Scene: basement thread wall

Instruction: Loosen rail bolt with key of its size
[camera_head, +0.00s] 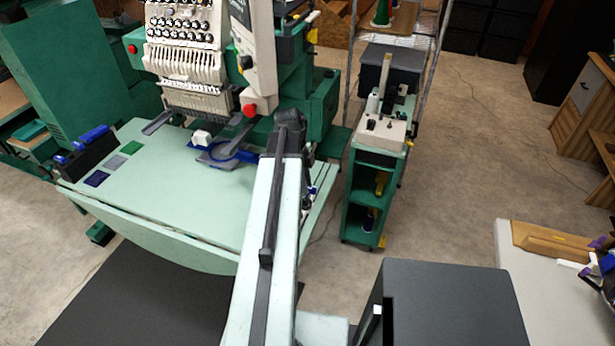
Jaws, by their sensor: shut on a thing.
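My arm rises from the bottom middle, and its far end bends down over the right part of the pale green table (170,205). My gripper (309,188) is small and partly hidden behind the arm; it is shut on a key, of which only a small blue bit shows. A black rack (88,160) with blue-handled keys stands at the table's left edge. Navy, grey and green square patches lie beside it. The rail bolt cannot be made out; my arm covers part of that area.
A green embroidery machine with a white needle head (190,55) stands behind the table; a blue hoop (225,152) lies under it. A green cart (375,175) stands to the right. A dark box top (450,300) is at front right. Concrete floor is free beyond the cart.

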